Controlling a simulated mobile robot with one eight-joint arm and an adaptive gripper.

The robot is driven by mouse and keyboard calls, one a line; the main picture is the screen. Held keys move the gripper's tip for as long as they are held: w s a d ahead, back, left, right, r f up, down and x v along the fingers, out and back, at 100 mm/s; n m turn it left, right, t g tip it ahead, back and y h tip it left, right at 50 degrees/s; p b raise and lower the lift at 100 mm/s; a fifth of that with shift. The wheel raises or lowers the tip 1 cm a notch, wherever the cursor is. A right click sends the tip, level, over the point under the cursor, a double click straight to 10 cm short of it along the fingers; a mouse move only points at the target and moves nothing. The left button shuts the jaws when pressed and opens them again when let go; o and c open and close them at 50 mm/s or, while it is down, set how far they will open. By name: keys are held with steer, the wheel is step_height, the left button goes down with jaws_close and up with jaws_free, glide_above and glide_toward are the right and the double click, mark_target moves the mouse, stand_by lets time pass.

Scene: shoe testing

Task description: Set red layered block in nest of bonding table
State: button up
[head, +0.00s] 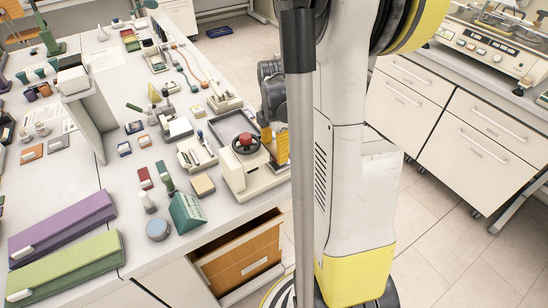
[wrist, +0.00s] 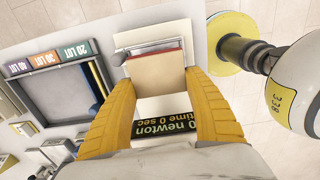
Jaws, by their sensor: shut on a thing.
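In the wrist view, my gripper (wrist: 158,88) has its two yellow fingers on either side of a tan block with a red upper edge (wrist: 158,74), the red layered block. The fingers are shut on it. The block is over the cream bonding table (wrist: 150,104), close to a metal frame (wrist: 150,46). I cannot tell whether it touches the nest. A display reading 0 newton, time 0 sec (wrist: 155,131) shows between the fingers. In the head view, the bonding table (head: 251,180) stands at the bench's right edge; my gripper (head: 281,150) is partly hidden by my column.
A dark grey tray (wrist: 72,98) with 20, 30 and 40 LOT labels lies to the left of the bonding table in the wrist view. An open drawer (head: 240,255) juts out below.

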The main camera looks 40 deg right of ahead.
steer(key=shift+f+b, duration=0.3)
steer(key=shift+f, duration=1.05)
